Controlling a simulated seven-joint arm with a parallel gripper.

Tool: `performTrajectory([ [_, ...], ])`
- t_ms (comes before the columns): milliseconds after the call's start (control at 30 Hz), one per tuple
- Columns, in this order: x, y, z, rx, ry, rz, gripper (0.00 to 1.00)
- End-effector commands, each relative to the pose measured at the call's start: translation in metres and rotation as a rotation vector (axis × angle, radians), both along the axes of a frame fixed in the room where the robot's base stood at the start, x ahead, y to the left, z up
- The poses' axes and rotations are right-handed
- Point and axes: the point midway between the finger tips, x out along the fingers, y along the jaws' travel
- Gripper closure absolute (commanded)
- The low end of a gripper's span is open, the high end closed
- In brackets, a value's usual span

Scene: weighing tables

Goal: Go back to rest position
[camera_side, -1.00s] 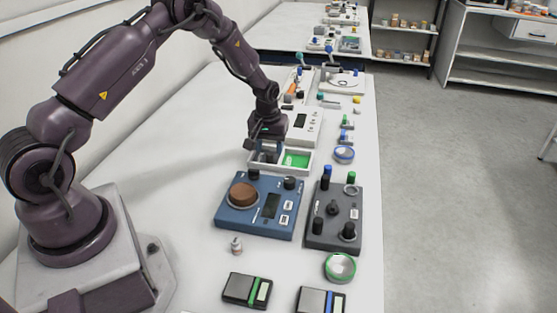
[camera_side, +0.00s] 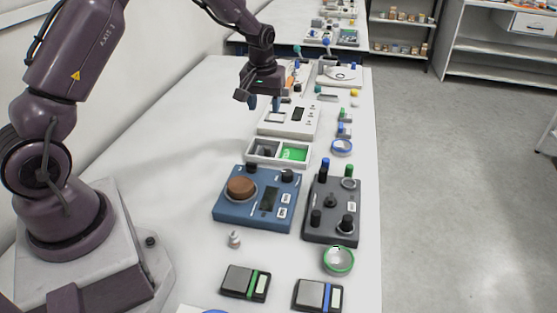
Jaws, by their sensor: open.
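My gripper (camera_side: 263,103) hangs in the air above the table, over the left side of the white device with a small dark display (camera_side: 298,114). Its two fingers point down and stand apart, with nothing between them. A white tray (camera_side: 249,152) lies below and nearer the camera. Its left compartment holds dark items, and its right compartment is green.
A blue device (camera_side: 240,208) with a brown round top and a dark grey device (camera_side: 331,230) stand nearer the camera. Two small scales, one green-striped (camera_side: 240,281) and one blue-striped (camera_side: 313,294), lie in front. The table (camera_side: 180,130) is clear on the left.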

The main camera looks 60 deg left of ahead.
Motion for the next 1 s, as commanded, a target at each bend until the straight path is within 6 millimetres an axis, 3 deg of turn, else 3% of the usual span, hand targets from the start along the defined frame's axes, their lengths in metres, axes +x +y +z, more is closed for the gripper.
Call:
performTrajectory([
  [100, -0.02, -0.007, -0.011, -0.021, 0.068, -0.064, 0.49],
  [167, -0.033, -0.015, -0.003, -0.032, 0.086, -0.107, 0.49],
  [467, -0.094, -0.071, 0.075, -0.039, 0.059, -0.339, 0.49],
  [700, -0.161, -0.119, 0.134, 0.002, -0.037, -0.539, 0.49],
  [1000, -0.233, -0.158, 0.171, 0.087, -0.215, -0.71, 0.49],
])
